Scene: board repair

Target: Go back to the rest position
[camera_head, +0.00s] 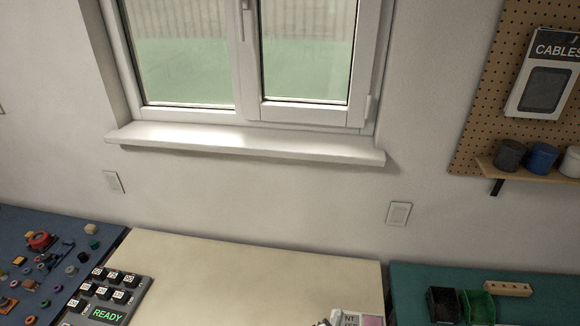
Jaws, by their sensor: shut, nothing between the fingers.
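My gripper is not in view. The task names no object. The view looks over the far part of a workbench, with a pale cream table top (250,275) in the middle. A small printed item with letters and a pink patch (358,319) is cut off by the bottom edge. A small dark shape beside it is too cut off to identify.
A dark keypad with a green READY display (104,316) sits at the left, by a blue mat (30,225) with scattered small parts. A green mat (410,280) at the right holds a black bin (443,305), a green bin (478,306) and a wooden block (508,288).

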